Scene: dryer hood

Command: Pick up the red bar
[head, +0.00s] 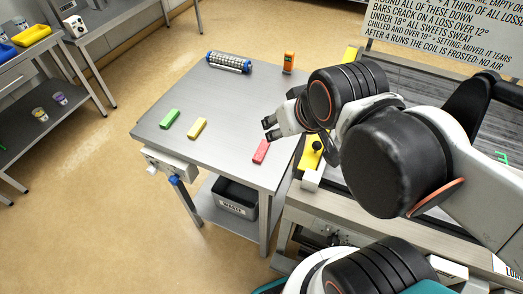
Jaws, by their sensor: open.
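The red bar (261,152) lies flat on the metal table (215,101), near the table's right front edge. My gripper (270,128) is open, above and just behind the red bar in the head view. A gap shows between the fingers and the bar, and nothing is seen between the fingers. My arm comes in from the right and covers part of the table's right side. How high the fingers are above the tabletop is hard to tell.
A yellow bar (197,128) and a green bar (169,118) lie to the left. A yellow piece with a black knob (314,152) is close on the right. The table's middle is clear.

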